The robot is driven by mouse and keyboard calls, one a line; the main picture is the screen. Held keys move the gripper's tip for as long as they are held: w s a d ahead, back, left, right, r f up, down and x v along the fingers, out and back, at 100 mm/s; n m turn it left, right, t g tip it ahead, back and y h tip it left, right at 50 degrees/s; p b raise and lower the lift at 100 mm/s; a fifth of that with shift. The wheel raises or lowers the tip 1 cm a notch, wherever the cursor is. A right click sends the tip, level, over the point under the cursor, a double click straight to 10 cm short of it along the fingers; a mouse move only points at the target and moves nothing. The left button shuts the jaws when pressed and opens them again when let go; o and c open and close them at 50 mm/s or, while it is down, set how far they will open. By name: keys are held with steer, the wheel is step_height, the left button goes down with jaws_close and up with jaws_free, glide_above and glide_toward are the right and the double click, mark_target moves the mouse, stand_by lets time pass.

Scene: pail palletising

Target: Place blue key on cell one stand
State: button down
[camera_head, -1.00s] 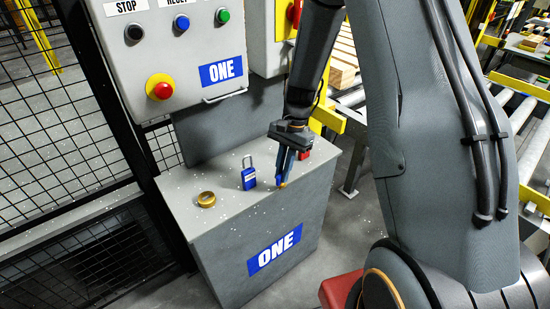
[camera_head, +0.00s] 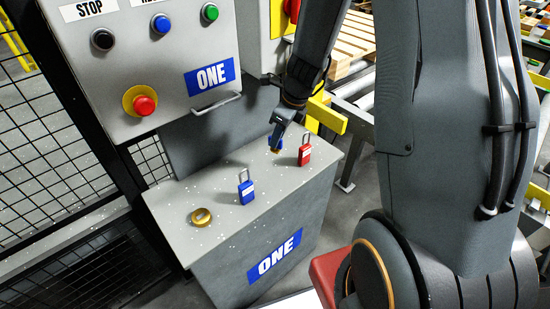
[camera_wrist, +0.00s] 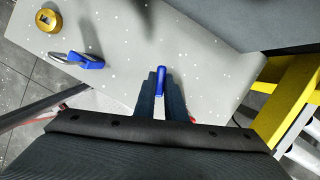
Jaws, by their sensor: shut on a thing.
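The blue key (camera_wrist: 160,82) is a slim blue piece pinched between the two fingers of my gripper (camera_wrist: 161,95) in the wrist view. In the head view my gripper (camera_head: 275,146) points down over the right rear part of the grey cell one stand (camera_head: 225,262), which bears a blue ONE label. Only a bit of blue and a brass-coloured tip show at the fingers there. I cannot tell whether the key touches the stand top.
A blue padlock (camera_head: 246,191) and a brass ring-shaped piece (camera_head: 201,216) stand on the top, left of my gripper. A red padlock (camera_head: 305,152) stands close on its right. The ONE control box (camera_head: 150,60) rises behind; a yellow post (camera_wrist: 285,95) is at the right.

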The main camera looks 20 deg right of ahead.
mark_target(279, 150)
steer(key=shift+f+b, duration=0.6)
steer(key=shift+f, duration=3)
steer(key=c, duration=1.9)
jaws_free()
steer(key=shift+o, duration=0.4)
